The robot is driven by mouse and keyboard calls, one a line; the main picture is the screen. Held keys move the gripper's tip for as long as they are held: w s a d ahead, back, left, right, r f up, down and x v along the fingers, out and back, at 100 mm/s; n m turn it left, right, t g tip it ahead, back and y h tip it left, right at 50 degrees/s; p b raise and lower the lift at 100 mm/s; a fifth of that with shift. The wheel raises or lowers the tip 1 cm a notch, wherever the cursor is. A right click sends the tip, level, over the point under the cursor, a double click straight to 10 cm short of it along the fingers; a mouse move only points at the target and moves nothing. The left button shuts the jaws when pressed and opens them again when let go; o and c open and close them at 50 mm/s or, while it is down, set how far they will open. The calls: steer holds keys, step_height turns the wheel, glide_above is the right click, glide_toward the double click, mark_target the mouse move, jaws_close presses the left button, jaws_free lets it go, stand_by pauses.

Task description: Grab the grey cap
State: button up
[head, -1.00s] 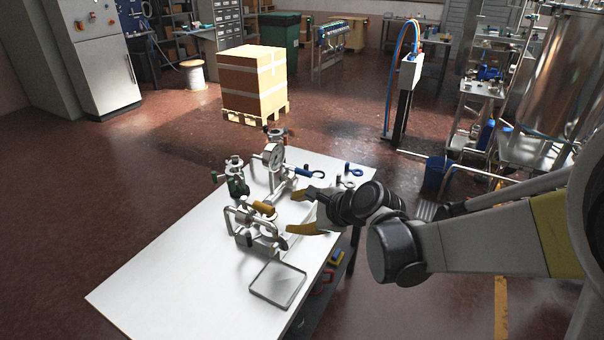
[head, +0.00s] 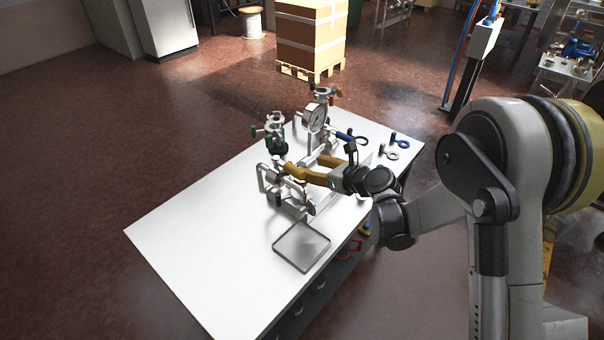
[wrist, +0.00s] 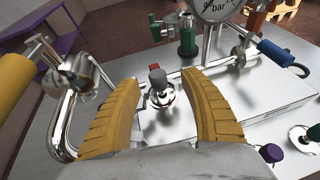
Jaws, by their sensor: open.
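In the wrist view, the grey cap (wrist: 157,77) sits on top of a small shiny metal fitting. My gripper (wrist: 160,90) has its two yellow fingers open, one on each side of the cap. A gap shows between the cap and each finger. In the head view, my gripper (head: 288,170) is over the pipe fittings on the white table (head: 190,235). The grey cap cannot be made out clearly there.
A pressure gauge (wrist: 217,8), a green valve (wrist: 187,38) and a blue handle (wrist: 282,57) stand beyond the fingers. A bent metal pipe (wrist: 62,115) is close on the left. A shallow tray (head: 301,247) lies on the table; its left part is bare.

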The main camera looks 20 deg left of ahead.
mark_target(303, 165)
steer(key=x, duration=0.1)
steer(key=b+x, duration=0.1)
steer(key=x, duration=0.1)
steer(key=b+x, duration=0.1)
steer(key=shift+s+a+f, duration=0.1)
steer(key=shift+a+f, duration=0.25)
steer(key=shift+f, duration=0.05)
steer(key=shift+r, duration=0.15)
jaws_close()
steer(key=shift+r, duration=0.15)
